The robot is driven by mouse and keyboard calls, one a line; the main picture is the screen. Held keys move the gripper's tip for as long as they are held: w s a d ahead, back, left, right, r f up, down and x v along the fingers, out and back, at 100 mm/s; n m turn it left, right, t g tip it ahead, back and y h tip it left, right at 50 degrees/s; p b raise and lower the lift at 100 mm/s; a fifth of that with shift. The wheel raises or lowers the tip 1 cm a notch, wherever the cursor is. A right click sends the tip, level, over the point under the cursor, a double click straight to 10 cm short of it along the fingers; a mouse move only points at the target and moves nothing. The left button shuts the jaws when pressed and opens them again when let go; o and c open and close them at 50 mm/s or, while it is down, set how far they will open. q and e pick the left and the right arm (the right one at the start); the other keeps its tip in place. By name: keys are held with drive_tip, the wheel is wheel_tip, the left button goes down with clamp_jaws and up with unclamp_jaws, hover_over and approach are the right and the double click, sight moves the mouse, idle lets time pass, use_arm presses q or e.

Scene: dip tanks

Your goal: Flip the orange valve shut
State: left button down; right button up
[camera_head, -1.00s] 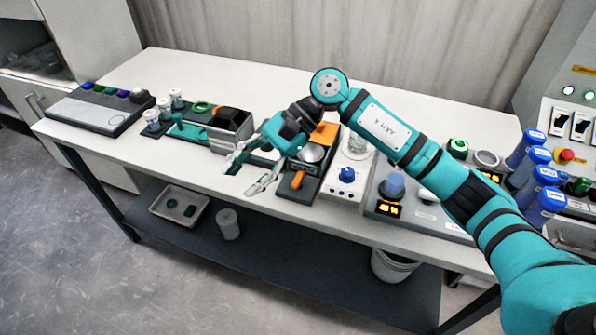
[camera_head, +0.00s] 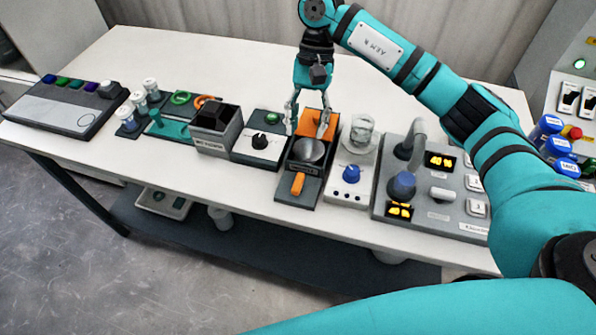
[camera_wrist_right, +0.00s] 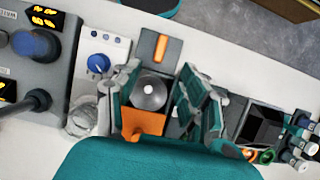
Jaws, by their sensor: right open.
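The orange valve handle (camera_head: 297,184) is a short bar on the front plate of a dark unit (camera_head: 284,187); it points roughly front to back. It also shows in the right wrist view (camera_wrist_right: 161,50), beyond the fingertips. Behind it on the same unit are a round metal bowl (camera_head: 308,151) and an orange panel (camera_head: 311,123). My right gripper (camera_head: 306,131) is open and empty, pointing down over the back of the unit. In the right wrist view its fingers (camera_wrist_right: 158,76) stand on either side of the bowl, apart from the handle. My left gripper is out of view.
Left of the unit is a box with a black knob (camera_head: 262,145); right is a white box with a blue knob (camera_head: 351,174) and a glass beaker (camera_head: 362,130). A grey console (camera_head: 440,205) stands further right. The table's front edge is clear.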

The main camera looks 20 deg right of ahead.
sight(298, 181)
drive_tip(key=p+x, duration=0.3)
drive_tip(key=x, duration=0.8)
drive_tip(key=shift+w+a, duration=0.1)
drive_tip(key=p+x, duration=0.1)
drive_tip(key=x, duration=0.1)
drive_tip(key=shift+f, duration=0.45)
drive_tip(key=c, duration=0.5)
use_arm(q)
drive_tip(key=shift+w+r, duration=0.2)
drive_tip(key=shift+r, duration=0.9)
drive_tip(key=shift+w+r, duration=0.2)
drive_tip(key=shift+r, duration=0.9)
use_arm(e)
clamp_jaws()
